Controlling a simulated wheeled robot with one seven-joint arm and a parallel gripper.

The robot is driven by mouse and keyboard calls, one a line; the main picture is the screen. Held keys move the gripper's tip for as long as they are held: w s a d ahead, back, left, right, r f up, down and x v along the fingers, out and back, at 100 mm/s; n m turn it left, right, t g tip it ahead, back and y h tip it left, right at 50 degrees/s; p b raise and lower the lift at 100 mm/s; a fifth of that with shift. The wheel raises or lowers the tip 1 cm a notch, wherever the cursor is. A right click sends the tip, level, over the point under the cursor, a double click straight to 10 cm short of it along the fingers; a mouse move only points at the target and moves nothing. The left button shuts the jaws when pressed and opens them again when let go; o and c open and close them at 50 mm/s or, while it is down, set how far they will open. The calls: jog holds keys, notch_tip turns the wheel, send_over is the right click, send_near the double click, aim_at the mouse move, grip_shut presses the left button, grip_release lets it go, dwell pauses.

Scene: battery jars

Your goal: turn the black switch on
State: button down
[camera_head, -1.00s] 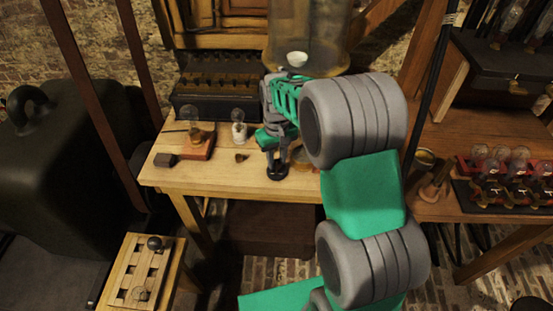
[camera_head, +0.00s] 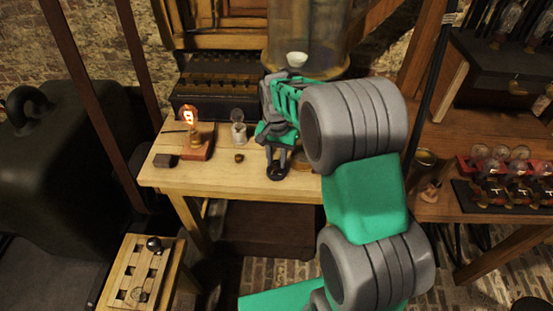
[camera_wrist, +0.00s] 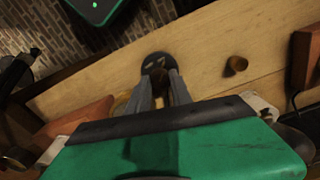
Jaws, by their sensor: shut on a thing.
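The black switch (camera_head: 276,176) has a round black base on the wooden table, near its front edge. My gripper (camera_head: 278,162) points down onto it, with its fingertips at the switch's top. In the wrist view the switch (camera_wrist: 157,61) shows as a dark disc between and beyond the fingertips (camera_wrist: 162,78). The fingers are shut on its upper part, and they hide most of what they hold. A bulb (camera_head: 189,117) on a reddish wooden base (camera_head: 198,150) is glowing orange at the left of the table.
A clear bulb in a white holder (camera_head: 239,132) and a small brown knob (camera_head: 239,158) stand left of my gripper. A dark block (camera_head: 166,160) lies at the table's left. A large glass jar (camera_head: 300,45) stands behind. The table front between block and switch is mostly clear.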

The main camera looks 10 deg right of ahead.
aim_at(276, 162)
dwell(0.3)
jog(key=c, duration=1.1)
grip_release()
jog(key=shift+c, duration=0.2)
notch_tip(276, 162, up, 8)
jog(key=shift+f+b, duration=0.1)
jog(key=shift+b, duration=0.25)
